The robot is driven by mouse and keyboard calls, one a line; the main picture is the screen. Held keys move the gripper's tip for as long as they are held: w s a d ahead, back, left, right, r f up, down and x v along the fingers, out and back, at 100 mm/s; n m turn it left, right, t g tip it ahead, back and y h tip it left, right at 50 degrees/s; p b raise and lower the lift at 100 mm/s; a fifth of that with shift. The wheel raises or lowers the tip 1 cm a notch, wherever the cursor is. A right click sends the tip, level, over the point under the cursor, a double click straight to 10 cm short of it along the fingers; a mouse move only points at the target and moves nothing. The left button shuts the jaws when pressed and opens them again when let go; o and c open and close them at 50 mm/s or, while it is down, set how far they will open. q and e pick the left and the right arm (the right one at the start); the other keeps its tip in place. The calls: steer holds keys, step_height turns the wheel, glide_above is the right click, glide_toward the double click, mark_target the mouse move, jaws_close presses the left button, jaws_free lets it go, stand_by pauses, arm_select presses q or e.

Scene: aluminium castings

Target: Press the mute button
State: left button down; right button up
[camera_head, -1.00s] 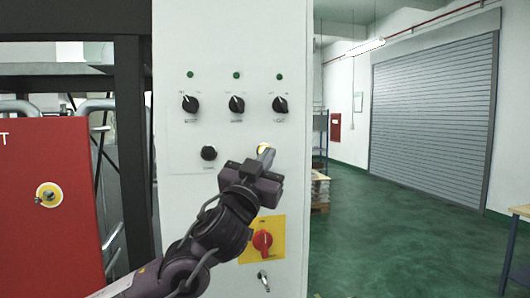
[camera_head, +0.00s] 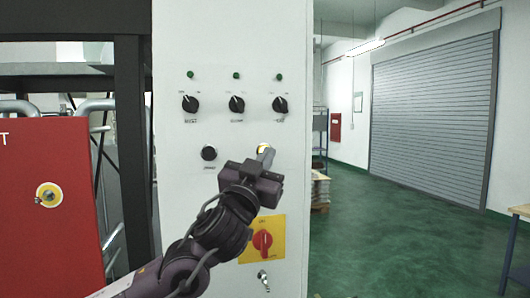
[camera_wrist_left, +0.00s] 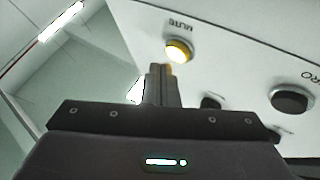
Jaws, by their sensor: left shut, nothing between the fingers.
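The mute button (camera_head: 261,149) is a round, lit, pale yellow button on the white control panel. My left gripper (camera_head: 267,155) is shut and empty, with its fingertips at the button and covering part of it in the head view. In the left wrist view the mute button (camera_wrist_left: 178,51) glows inside a yellow ring beside the label "MUTE". The closed fingertips (camera_wrist_left: 160,68) lie just below it in that picture. I cannot tell whether they touch it. My right gripper is not in view.
A black button (camera_head: 209,153) sits left of the mute button. Three black rotary knobs (camera_head: 237,104) with green lamps are above. A red switch (camera_head: 262,240) on a yellow plate and a key (camera_head: 264,281) are below. A red cabinet (camera_head: 48,215) stands at left.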

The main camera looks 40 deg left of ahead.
arm_select(q)
steer(key=shift+w+a, duration=0.1)
steer(key=shift+w+a, duration=0.2)
steer(key=shift+a, duration=0.05)
steer(key=shift+w+a, duration=0.25)
steer(key=shift+a, duration=0.1)
stand_by(1.0)
steer(key=shift+s+d, duration=0.1)
steer(key=shift+d, duration=0.05)
steer(key=shift+s+d+b, duration=0.3)
steer(key=shift+s+d, duration=0.15)
steer(key=s+d, duration=0.1)
steer(key=d, duration=0.1)
steer(key=s+d+b, duration=0.1)
steer(key=s+d, duration=0.1)
steer(key=shift+s, duration=0.1)
stand_by(0.5)
